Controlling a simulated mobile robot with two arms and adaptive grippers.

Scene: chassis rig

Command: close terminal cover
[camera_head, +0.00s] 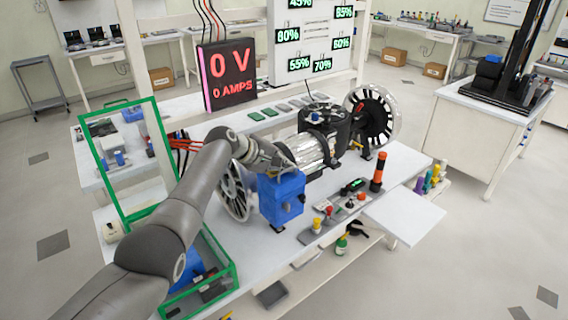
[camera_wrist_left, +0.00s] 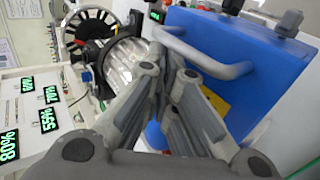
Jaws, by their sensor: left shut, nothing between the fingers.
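A blue box (camera_head: 281,198) stands on the white bench beside the metal motor cylinder. In the left wrist view a blue panel (camera_wrist_left: 235,55) with a grey bar handle (camera_wrist_left: 205,62) fills the right side; I cannot tell how far it is open or which part is the cover. My left gripper (camera_head: 284,163) is just above the blue box, between it and the cylinder. In the left wrist view the gripper's fingers (camera_wrist_left: 172,55) are together, empty, right beside the handle; whether they touch it is unclear. My right gripper is not in view.
The silver cylinder (camera_head: 306,152) and spoked wheel (camera_head: 378,116) are close behind the gripper. An orange-black post (camera_head: 378,172) and small colored buttons stand right of the box. A green-framed open case (camera_head: 121,163) is at left. A red volt display (camera_head: 228,75) stands behind.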

